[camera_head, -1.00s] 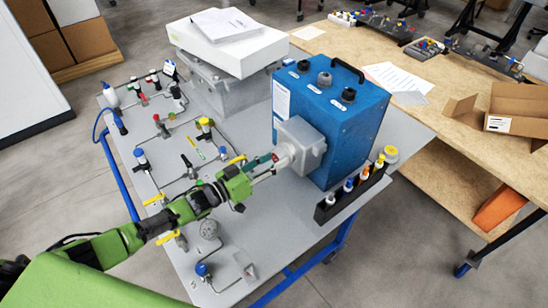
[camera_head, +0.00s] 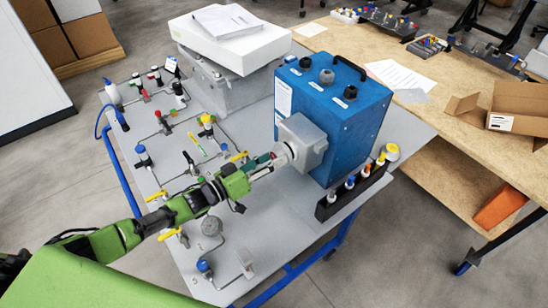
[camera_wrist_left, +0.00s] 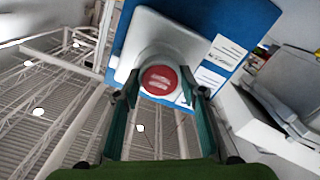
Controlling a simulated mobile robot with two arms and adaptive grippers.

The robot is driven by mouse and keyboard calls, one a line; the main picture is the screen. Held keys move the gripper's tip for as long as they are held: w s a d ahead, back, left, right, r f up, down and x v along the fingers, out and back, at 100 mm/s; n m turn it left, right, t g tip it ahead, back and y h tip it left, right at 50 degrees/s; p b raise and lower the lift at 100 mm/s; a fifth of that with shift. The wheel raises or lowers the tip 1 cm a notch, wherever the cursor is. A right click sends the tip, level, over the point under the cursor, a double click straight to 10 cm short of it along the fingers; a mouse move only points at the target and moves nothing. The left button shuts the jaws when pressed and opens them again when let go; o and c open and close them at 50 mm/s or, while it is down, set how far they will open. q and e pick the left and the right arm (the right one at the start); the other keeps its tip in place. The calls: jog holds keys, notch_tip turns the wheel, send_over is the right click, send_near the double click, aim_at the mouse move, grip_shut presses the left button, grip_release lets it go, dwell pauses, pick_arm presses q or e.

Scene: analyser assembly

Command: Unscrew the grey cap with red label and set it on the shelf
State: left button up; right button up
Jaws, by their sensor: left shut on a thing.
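The grey cap with red label (camera_wrist_left: 158,80) sits at the front of a grey housing on the blue analyser box. Its round red face shows in the left wrist view, between my fingers. My left gripper (camera_head: 282,155) reaches in from the left in the head view and is shut on the cap at the grey housing (camera_head: 308,143). In the head view the fingertips and the housing hide most of the cap. The blue analyser (camera_head: 350,125) stands upright on the grey table. My right gripper is not in view.
A black rack (camera_head: 330,209) with several coloured-top bottles stands in front of the analyser. A grey box (camera_head: 215,85) carries a white case (camera_head: 225,50) behind. Several valves and pipes cover the table's left side. A wooden bench (camera_head: 440,130) lies at right.

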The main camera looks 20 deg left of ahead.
pick_arm(q)
jog(key=shift+s+a+r, duration=0.15)
jog(key=shift+s+a, duration=0.2)
jog(key=shift+s, duration=0.1)
jog(key=shift+p+v, duration=0.5)
jog(key=shift+v, duration=0.4)
jog(key=p+v, duration=0.1)
jog(key=v, duration=0.4)
dwell(0.3)
